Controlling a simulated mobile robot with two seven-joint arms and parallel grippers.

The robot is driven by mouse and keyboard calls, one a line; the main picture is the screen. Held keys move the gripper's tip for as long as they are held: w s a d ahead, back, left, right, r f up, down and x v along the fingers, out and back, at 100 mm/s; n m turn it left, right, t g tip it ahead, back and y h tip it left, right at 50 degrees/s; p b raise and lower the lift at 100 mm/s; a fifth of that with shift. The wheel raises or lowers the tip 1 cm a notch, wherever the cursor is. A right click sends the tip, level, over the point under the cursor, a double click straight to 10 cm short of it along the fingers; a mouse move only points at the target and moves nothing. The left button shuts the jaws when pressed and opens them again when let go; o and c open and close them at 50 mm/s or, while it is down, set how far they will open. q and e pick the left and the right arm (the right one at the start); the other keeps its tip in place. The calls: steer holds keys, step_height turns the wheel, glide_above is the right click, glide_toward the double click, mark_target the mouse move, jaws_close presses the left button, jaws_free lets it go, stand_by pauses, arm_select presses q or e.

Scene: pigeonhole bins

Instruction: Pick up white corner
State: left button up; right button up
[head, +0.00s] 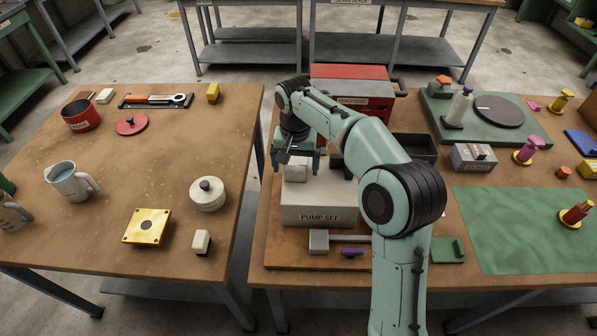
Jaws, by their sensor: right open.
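My right gripper (296,162) is open and points down over the grey box labelled PUMP SET (318,205) on the right table. Its blue-tipped fingers are on either side of a small whitish block (296,173), which may be the white corner. The block sits at the box's top left, and its upper part is hidden by the gripper. I cannot tell whether the fingers touch it. Another small white block with a dark base (201,241) stands on the left table. My left gripper is out of view.
My right arm hides part of the PUMP SET box. A red case (350,73) stands behind it. A pale hammer-like piece (319,240) and a purple piece (352,252) lie in front. A green mat (520,240) is at right. A yellow plate (147,227) lies on the left table.

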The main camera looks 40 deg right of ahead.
steer(key=shift+f, duration=0.85)
steer(key=c, duration=1)
steer(key=shift+r, duration=0.1)
